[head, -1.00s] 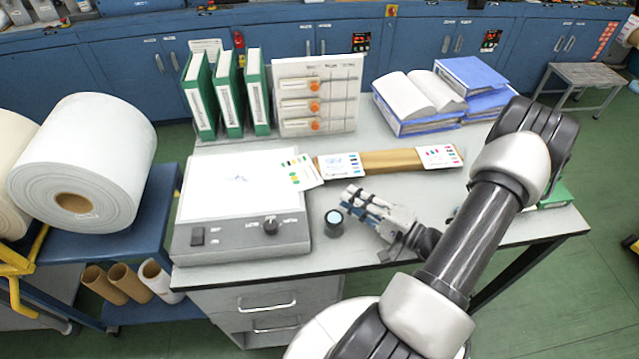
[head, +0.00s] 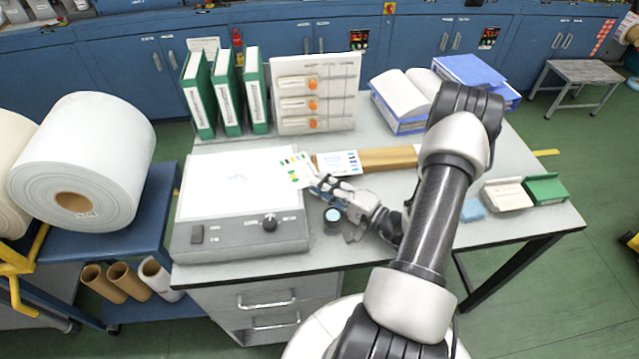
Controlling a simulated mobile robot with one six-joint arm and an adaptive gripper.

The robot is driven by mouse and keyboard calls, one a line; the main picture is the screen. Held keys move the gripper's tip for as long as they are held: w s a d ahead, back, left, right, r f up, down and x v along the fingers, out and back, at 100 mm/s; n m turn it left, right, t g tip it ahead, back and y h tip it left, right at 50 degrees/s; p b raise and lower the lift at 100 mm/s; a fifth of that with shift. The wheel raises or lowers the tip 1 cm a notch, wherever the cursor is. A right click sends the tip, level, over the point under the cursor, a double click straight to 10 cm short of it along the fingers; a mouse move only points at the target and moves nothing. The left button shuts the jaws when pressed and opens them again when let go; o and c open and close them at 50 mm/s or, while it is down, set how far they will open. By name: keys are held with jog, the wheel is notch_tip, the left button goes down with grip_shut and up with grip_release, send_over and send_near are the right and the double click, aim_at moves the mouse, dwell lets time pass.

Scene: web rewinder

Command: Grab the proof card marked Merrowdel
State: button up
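Printed cards with colour marks lie on the table, and their lettering is too small to read, so I cannot tell which says Merrowdel. One card with green and yellow marks (head: 294,168) leans over the right edge of the light box. A card with blue marks (head: 338,162) lies on the left end of a brown bar (head: 385,159). My gripper (head: 319,186) points left, with its fingertips close to the lower right corner of the green-and-yellow card. I cannot tell whether they touch it or how far apart they are.
The light box (head: 240,235) fills the table's left side. A dark round loupe (head: 334,220) stands just below my gripper. An open box (head: 507,195) sits at right.

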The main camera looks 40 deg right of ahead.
jog(key=shift+w, duration=0.2)
grip_shut()
dwell(0.8)
jog(key=shift+r+p, duration=0.9)
jog(key=shift+r, duration=0.5)
jog(key=shift+f, duration=0.1)
jog(key=s+d+r, duration=0.1)
jog(key=s+r, duration=0.1)
jog(key=s, duration=0.4)
jog(key=s+d+r+p, duration=0.1)
jog(key=s+d+r, duration=0.1)
jog(key=s, duration=0.5)
jog(key=shift+s+r+p, duration=0.3)
jog(key=shift+r, duration=0.2)
